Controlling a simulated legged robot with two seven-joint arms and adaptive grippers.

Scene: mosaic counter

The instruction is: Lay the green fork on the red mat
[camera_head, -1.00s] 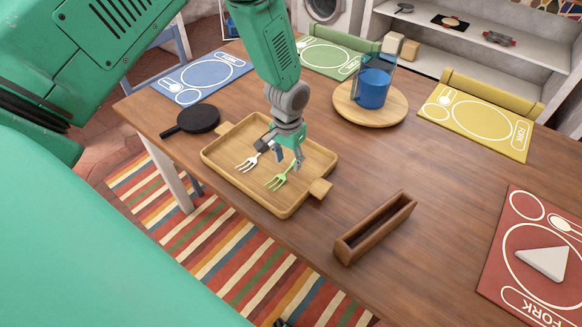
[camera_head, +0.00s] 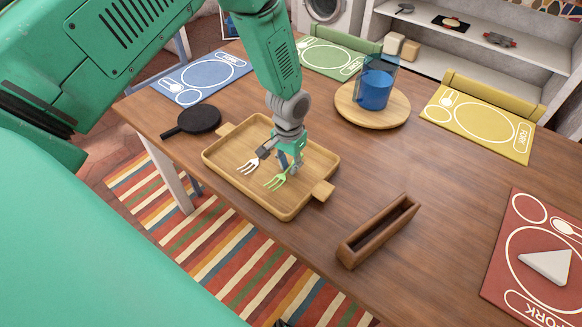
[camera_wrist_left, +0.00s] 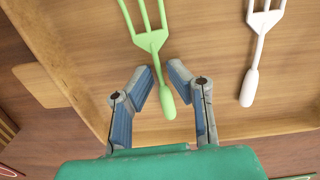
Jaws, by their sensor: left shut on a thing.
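The green fork (camera_head: 276,181) lies in the wooden tray (camera_head: 228,181), its tines toward the front left. It also shows in the left wrist view (camera_wrist_left: 151,40), its handle between the fingers. My left gripper (camera_head: 291,167) is low over the tray, shut on the fork's handle; its fingers show in the left wrist view (camera_wrist_left: 163,74). The red mat (camera_head: 507,252) lies at the table's right end, with a printed plate, spoon and fork label. My right gripper is not in view.
A white fork (camera_head: 248,165) lies beside the green one. A white triangular block (camera_head: 545,265) sits on the red mat. An empty wooden trough (camera_head: 352,254) stands between tray and mat. A blue cup (camera_head: 373,89) on a round board (camera_head: 354,111) is behind.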

